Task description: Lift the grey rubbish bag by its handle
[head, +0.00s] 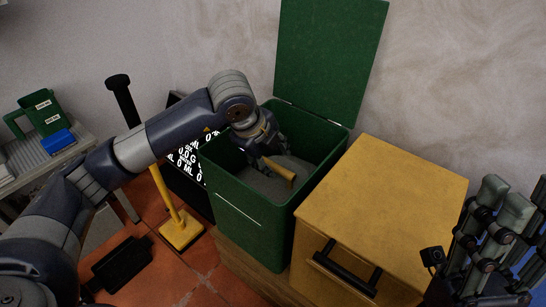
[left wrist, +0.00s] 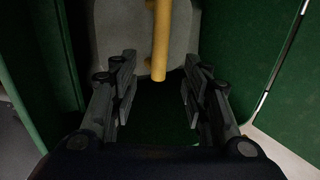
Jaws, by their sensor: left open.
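The grey rubbish bag (head: 262,186) sits inside a green bin (head: 240,207) whose lid (head: 330,55) stands open. Its yellow-brown bar handle (head: 280,173) lies over the bag; in the left wrist view the handle (left wrist: 161,40) comes down from the top edge. My left gripper (head: 266,143) is inside the bin mouth, beside the handle. In the left wrist view its two fingers are apart, and the handle's end shows between the fingertips. I cannot tell whether they touch it. My right gripper (head: 490,235) is at the far right, partly cut off; its opening is unclear.
A yellow cabinet (head: 385,200) with a black handle (head: 345,272) stands right of the bin. A yellow stand (head: 180,232) and a dark sign with white letters (head: 188,165) are to its left. A shelf (head: 35,155) holds a green tin and a blue object.

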